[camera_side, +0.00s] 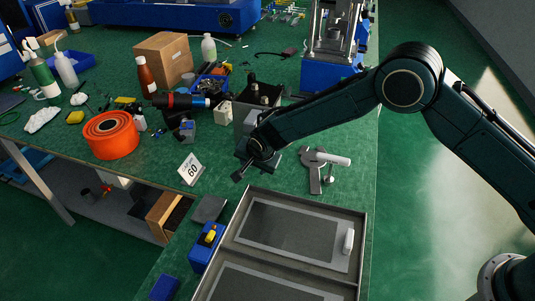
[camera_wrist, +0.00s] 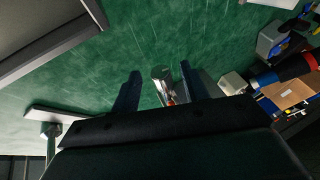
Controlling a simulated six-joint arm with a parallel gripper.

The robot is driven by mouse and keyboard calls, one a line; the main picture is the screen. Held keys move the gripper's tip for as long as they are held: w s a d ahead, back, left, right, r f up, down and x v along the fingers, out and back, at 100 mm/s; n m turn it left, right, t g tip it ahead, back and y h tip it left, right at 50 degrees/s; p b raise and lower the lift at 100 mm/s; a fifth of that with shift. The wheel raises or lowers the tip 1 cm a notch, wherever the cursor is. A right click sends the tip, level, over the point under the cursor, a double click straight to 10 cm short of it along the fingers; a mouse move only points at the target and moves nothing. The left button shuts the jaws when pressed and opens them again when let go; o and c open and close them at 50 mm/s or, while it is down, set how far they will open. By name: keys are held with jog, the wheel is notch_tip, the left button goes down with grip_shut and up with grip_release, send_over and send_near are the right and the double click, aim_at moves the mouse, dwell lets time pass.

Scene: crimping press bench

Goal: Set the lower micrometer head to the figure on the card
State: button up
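The white card (camera_side: 190,169) stands tilted on the green bench in the side view; it reads 60 below a smaller word that looks like GAP. My gripper (camera_side: 241,168) is right of the card, in front of a grey block (camera_side: 243,117) with dark knobs on top. In the wrist view my gripper (camera_wrist: 160,73) has its two dark fingers apart. A short metallic cylinder (camera_wrist: 161,76) with a reddish spot shows between them, with a gap on each side; it may be the lower micrometer head. In the side view my arm hides it, and no scale is readable.
A grey tool with a white handle (camera_side: 333,158) lies right of my gripper. A metal-rimmed tray (camera_side: 237,228) fills the front. Bare bench lies around the card.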

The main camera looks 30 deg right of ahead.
jog(key=v, duration=1.3)
jog(key=shift+s+r, duration=0.25)
jog(key=shift+r, duration=0.05)
dwell(0.3)
